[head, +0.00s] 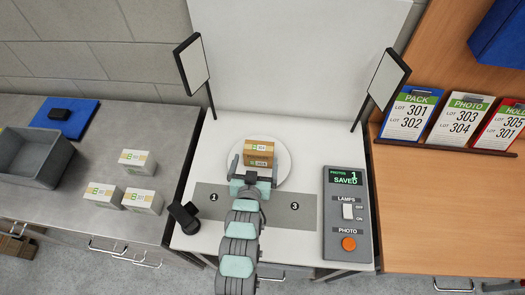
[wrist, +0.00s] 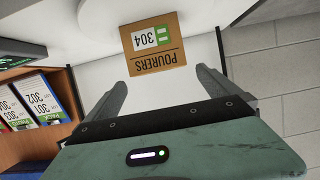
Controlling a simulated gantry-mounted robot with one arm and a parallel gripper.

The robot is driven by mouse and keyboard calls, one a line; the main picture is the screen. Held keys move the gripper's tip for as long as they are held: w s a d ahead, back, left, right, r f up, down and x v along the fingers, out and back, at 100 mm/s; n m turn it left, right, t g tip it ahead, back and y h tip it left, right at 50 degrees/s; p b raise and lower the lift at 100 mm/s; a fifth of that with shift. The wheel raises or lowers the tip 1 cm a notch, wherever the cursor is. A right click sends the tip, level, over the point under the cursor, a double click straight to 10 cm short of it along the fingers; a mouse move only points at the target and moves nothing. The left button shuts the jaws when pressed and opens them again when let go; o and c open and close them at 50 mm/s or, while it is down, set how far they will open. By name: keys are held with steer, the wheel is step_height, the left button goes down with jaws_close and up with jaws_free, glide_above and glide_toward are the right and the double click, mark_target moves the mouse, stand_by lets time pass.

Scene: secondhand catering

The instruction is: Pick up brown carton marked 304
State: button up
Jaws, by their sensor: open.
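The brown carton (head: 261,152) sits on the round white turntable (head: 283,172) in the middle of the white photo table. In the wrist view the carton (wrist: 153,45) appears upside down, with "304", "POURERS" and a green label readable. My gripper (head: 250,168) is open and empty. Its fingers reach toward the carton's near face from the front. In the wrist view my gripper (wrist: 165,85) has its two fingers spread wider than the carton, which lies just past the fingertips. I cannot tell the exact gap between them.
Two lamp panels (head: 192,64) (head: 389,80) stand at the table's back corners. A control box (head: 348,212) is at right, a small black device (head: 185,216) at left. White cartons (head: 137,161) and a grey bin (head: 35,156) occupy the left bench. Lot cards (head: 404,113) stand at right.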

mark_target(257, 155)
steer(key=shift+d+f, duration=0.1)
steer(key=shift+f, duration=0.2)
steer(key=x, duration=0.4)
steer(key=shift+w+p, duration=0.3)
steer(key=shift+p, duration=0.05)
steer(key=shift+p+x, duration=0.65)
steer(key=shift+x, duration=1.8)
steer(key=shift+w+d+f, duration=0.15)
steer(key=shift+w+f, duration=0.1)
steer(key=shift+w, duration=0.3)
steer(key=shift+c, duration=0.3)
steer(key=c, duration=1.6)
steer(key=shift+r, duration=0.15)
